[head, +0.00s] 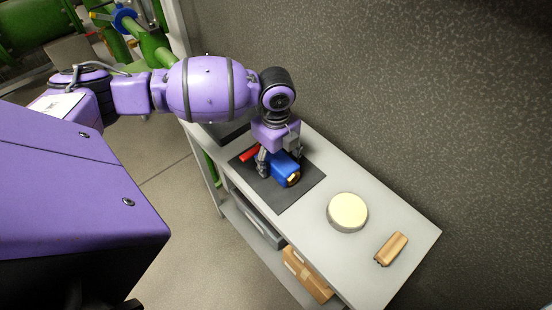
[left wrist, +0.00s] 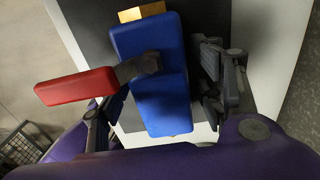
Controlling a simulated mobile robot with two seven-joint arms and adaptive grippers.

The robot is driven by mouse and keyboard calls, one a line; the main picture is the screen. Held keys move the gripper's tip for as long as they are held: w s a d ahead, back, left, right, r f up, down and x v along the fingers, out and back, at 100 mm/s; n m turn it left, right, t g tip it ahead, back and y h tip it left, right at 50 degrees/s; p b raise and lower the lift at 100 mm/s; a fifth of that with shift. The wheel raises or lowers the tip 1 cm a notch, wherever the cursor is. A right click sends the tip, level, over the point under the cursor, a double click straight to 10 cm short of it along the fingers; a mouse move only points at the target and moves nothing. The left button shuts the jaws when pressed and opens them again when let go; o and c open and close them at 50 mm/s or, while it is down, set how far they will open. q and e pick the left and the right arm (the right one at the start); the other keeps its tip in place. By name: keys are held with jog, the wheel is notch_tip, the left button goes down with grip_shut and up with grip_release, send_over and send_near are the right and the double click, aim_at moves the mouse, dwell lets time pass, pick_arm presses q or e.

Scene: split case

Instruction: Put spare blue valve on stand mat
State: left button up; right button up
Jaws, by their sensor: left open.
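The blue valve (head: 285,168) lies on the dark stand mat (head: 297,193) on the grey bench. It has a red handle (head: 249,153) and a brass end (head: 293,179). In the left wrist view the blue body (left wrist: 160,103) fills the middle, with the red handle (left wrist: 75,87) out to the left and brass at the top. My left gripper (head: 279,164) is open, pointing down over the valve, with one finger on each side of the body. In the wrist view a gap shows between the right finger and the body. My right gripper is not in view.
A round cream-topped disc (head: 347,211) and a small tan block (head: 391,248) sit on the bench to the right of the mat. A lower shelf holds a cardboard box (head: 307,274) and a grey bin (head: 258,222). A dark wall stands close behind the bench.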

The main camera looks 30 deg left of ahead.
aim_at(276, 157)
pick_arm(q)
notch_tip(276, 157, up, 11)
jog(key=shift+r+p, duration=0.2)
jog(key=shift+p, duration=0.2)
jog(key=shift+r, duration=0.45)
